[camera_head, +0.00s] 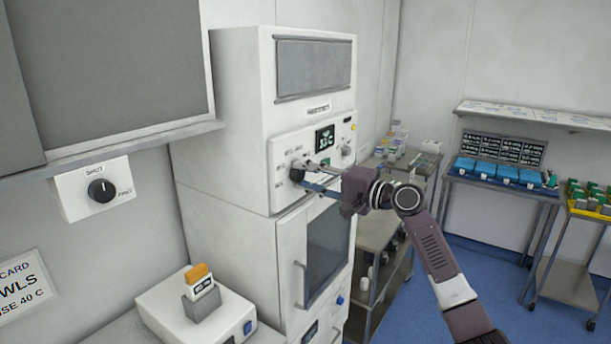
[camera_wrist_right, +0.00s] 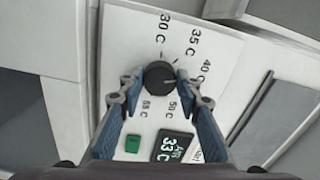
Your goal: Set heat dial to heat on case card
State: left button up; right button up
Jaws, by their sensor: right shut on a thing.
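The heat dial (camera_head: 296,173) is a dark round knob on the front panel of the tall white cabinet. In the right wrist view the dial (camera_wrist_right: 157,76) sits among printed marks of 30 C, 35 C, 40 C, 50 C and 55 C. Its exact pointer setting is hard to tell. The display (camera_wrist_right: 173,146) beside it appears to read 33 C. My right gripper (camera_head: 306,180) is shut on the dial, one finger on each side. The case card (camera_head: 22,287) on the left wall is partly cut off; "40 C" is legible. My left gripper is out of view.
A wall box with a black knob (camera_head: 101,190) hangs left of the cabinet (camera_head: 240,100). A white device (camera_head: 165,307) holding cards stands below. A cart (camera_head: 378,235) stands right of the cabinet; tables with blue and green items stand farther right. Blue floor lies open between.

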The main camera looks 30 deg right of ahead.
jog(key=o, duration=1.2)
jog(key=shift+d, duration=0.1)
jog(key=shift+c, duration=0.2)
jog(key=shift+s, duration=0.15)
jog(key=v, duration=1.1)
jog(key=shift+s+d, duration=0.15)
jog(key=shift+s, duration=0.25)
